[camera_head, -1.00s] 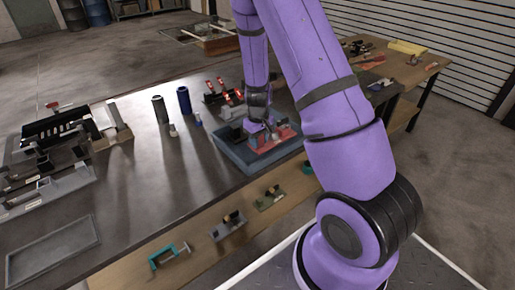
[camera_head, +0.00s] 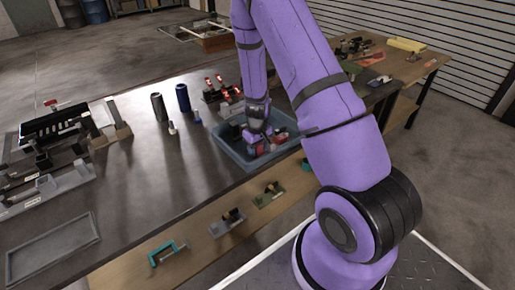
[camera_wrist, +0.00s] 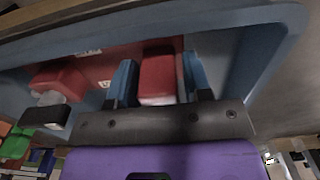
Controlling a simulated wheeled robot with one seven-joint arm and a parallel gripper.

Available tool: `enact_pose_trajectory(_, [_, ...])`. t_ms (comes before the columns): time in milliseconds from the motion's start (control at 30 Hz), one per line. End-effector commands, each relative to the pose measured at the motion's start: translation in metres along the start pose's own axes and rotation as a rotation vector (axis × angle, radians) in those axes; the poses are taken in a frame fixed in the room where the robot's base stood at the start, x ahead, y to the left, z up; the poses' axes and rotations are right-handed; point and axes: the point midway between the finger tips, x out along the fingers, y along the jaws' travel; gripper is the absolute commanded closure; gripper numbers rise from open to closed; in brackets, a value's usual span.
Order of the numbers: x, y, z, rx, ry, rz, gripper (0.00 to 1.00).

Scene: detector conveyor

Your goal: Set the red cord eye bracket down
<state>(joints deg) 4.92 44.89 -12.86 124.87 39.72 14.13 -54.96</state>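The red cord eye bracket (camera_wrist: 158,78) has a raised red block between the two blue fingers of my gripper (camera_wrist: 157,88) in the wrist view. The fingers are closed about that block, with little gap at its sides. In the head view, my gripper (camera_head: 256,138) points down into the blue tray (camera_head: 236,155), and small red parts show near the fingertips. A wider red piece with pale labels (camera_wrist: 112,62) spreads behind the fingers in the wrist view; whether it joins the block is unclear. Contact with the tray floor is hidden.
A blue cylinder (camera_head: 182,97) and a dark cylinder (camera_head: 158,107) stand left of the tray. Red-topped parts (camera_head: 222,90) stand behind it. A grey tray (camera_head: 50,248) lies at front left. A teal clamp (camera_head: 167,252) lies on the lower wooden shelf. The middle of the dark table is clear.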

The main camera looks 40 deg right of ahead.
Motion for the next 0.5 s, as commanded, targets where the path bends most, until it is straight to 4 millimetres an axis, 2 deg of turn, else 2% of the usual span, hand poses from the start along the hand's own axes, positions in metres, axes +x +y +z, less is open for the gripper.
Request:
enact_pose_trajectory(333, [-0.001, 0.000, 0.000, 0.000, 0.000, 0.000, 0.43])
enact_pose_trajectory(500, [-0.015, 0.000, -0.001, 0.000, 0.003, 0.000, 0.43])
